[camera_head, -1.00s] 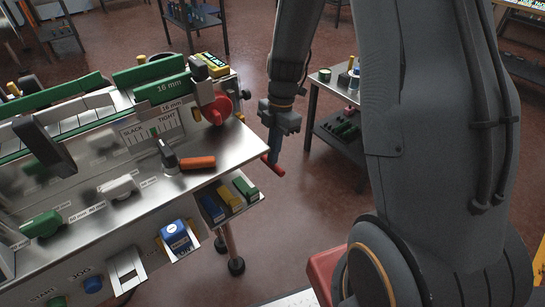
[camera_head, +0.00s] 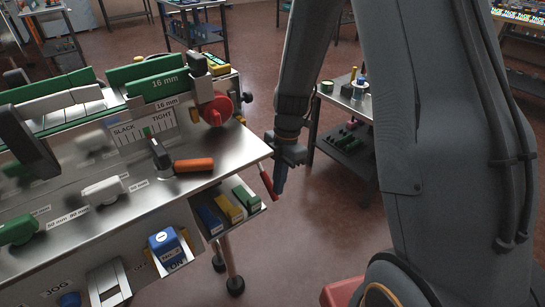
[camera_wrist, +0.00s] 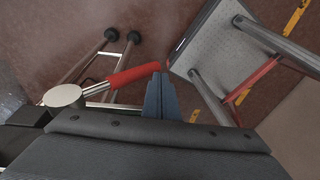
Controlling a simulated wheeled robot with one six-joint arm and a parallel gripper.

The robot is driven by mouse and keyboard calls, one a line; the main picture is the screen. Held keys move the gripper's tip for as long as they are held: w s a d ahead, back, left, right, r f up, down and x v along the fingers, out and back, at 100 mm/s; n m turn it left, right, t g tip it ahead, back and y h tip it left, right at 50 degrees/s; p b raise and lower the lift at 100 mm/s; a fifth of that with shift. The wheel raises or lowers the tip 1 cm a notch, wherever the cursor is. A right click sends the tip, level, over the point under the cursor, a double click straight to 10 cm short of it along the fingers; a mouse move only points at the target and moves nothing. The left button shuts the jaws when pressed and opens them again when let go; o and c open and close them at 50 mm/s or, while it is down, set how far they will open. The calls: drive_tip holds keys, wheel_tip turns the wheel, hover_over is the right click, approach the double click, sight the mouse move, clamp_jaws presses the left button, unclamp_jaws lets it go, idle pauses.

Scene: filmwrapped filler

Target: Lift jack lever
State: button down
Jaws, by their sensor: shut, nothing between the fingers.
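The jack lever has a red grip (camera_head: 268,184) and sticks out at the right end of the steel machine, slanting down. In the wrist view its red grip (camera_wrist: 132,75) runs from a round metal pivot (camera_wrist: 63,97) towards my fingertips. My gripper (camera_head: 280,188) points down just right of the lever in the head view. In the wrist view its blue-grey fingers (camera_wrist: 161,85) are together and empty, with the grip's free end close beside their tips. I cannot tell whether they touch.
The machine's steel top (camera_head: 235,150) ends just left of my gripper. A tray of coloured blocks (camera_head: 228,207) hangs below its edge. A dark side table (camera_head: 345,103) with small items stands behind my gripper. The floor below is open.

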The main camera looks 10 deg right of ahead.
drive_tip(key=shift+w+f, duration=0.15)
drive_tip(key=shift+f, duration=0.25)
idle(0.3)
drive_tip(key=s+d+r, duration=0.6)
drive_tip(key=s+r, duration=0.1)
drive_tip(key=r, duration=0.3)
drive_tip(key=shift+s+p, duration=0.3)
drive_tip(key=shift+p, duration=0.15)
drive_tip(key=shift+d, duration=0.1)
